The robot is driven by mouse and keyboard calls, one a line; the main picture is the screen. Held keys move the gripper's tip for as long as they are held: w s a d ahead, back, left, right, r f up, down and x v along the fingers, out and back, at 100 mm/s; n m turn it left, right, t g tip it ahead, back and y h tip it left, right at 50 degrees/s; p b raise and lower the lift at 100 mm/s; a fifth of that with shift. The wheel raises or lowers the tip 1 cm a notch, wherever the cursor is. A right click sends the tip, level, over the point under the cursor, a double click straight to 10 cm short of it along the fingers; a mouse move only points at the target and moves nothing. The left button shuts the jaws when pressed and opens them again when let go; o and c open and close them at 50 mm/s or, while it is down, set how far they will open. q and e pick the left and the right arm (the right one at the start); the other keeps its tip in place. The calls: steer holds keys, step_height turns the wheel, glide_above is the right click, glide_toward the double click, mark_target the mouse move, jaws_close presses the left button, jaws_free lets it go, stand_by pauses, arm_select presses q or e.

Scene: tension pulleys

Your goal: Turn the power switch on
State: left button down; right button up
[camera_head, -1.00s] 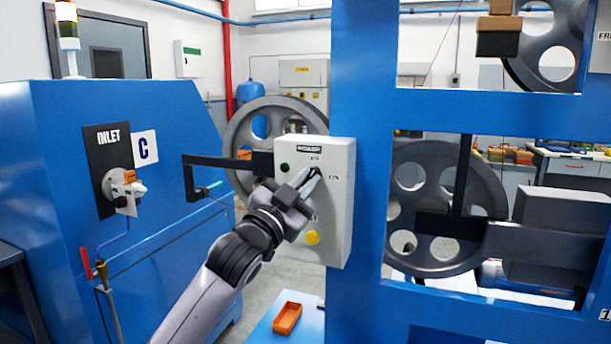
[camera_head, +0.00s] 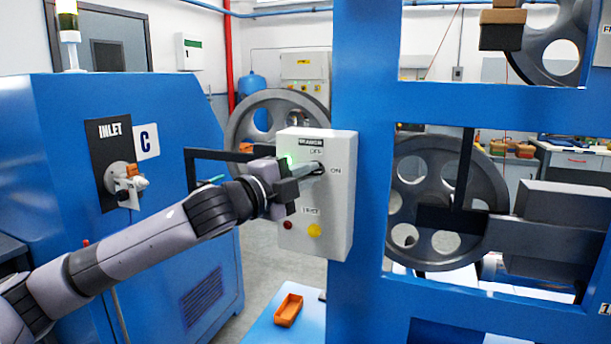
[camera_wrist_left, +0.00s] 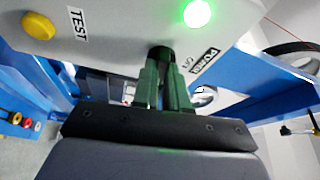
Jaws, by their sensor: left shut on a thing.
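The power switch is a dark rotary knob (camera_head: 319,167) on the front of a light grey control box (camera_head: 337,235), with OFF marked above it and ON to its right. My left gripper (camera_head: 312,170) is shut on the knob, its fingers lying roughly level and pointing right toward ON. The fingers hide most of the knob. In the left wrist view both fingertips (camera_wrist_left: 166,62) close around the dark knob (camera_wrist_left: 163,52). A green lamp (camera_head: 287,160) beside the switch glows; it is bright in the left wrist view (camera_wrist_left: 197,13). My right gripper is out of view.
Below the switch are a red button (camera_head: 288,225) and a yellow button (camera_head: 314,230) by a TEST label. The box sits against a blue frame post (camera_head: 365,80). A blue cabinet (camera_head: 70,230) stands at left. An orange tray (camera_head: 288,310) lies below.

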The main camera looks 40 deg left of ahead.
arm_select(q)
steer(key=shift+m+g, duration=0.3)
steer(key=shift+m, duration=0.4)
steer(key=c, duration=1.2)
jaws_free()
steer(key=shift+o, duration=0.2)
steer(key=s+a+b, duration=0.1)
steer(key=s+b, duration=0.2)
steer(key=s, duration=0.4)
steer(key=shift+b, duration=0.35)
